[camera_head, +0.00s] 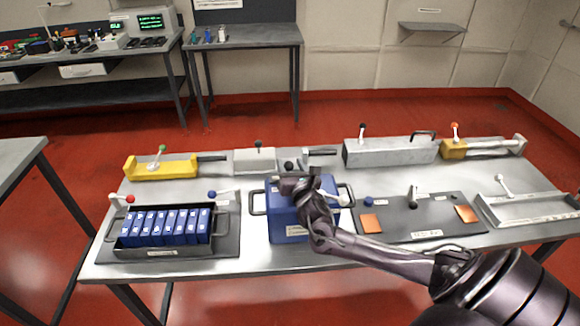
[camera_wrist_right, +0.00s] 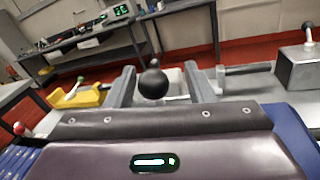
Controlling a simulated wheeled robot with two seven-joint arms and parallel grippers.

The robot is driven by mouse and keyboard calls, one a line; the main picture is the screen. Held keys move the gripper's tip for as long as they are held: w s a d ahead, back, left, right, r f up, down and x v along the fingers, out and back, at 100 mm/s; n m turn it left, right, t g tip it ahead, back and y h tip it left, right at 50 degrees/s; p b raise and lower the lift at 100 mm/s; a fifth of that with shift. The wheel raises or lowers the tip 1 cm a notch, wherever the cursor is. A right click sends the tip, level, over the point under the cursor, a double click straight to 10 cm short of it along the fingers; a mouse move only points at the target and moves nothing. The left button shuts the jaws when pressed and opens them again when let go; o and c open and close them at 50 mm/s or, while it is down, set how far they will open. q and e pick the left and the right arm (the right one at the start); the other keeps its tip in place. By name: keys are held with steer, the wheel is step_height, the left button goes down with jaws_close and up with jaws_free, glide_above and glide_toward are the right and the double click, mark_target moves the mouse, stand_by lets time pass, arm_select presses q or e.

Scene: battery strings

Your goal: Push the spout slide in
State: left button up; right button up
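The blue box (camera_head: 290,222) with side handles stands at the middle of the table. A black ball knob (camera_head: 289,166) shows at its far side, and I take it as the spout slide's knob; the slide itself is hidden. My right gripper (camera_head: 294,178) is over the top of the blue box, reaching toward the knob. In the right wrist view the gripper (camera_wrist_right: 160,88) is open, with the black knob (camera_wrist_right: 153,84) between its fingers in the picture and gaps on both sides. I cannot tell how deep the knob sits. My left gripper is not in view.
A black tray (camera_head: 163,250) of blue cells is at left, a dark mat (camera_head: 400,237) with orange pads at right. A yellow fixture (camera_head: 162,167), a white block (camera_head: 255,161) and a grey lever box (camera_head: 390,152) line the back. The back-left tabletop between is bare.

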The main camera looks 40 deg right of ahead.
steer(key=shift+a, duration=0.15)
steer(key=shift+s+a, duration=0.1)
steer(key=shift+s, duration=0.2)
steer(key=b+v, duration=0.1)
steer(key=v, duration=0.6)
steer(key=shift+s+r+b, duration=0.1)
steer(key=shift+b, duration=0.2)
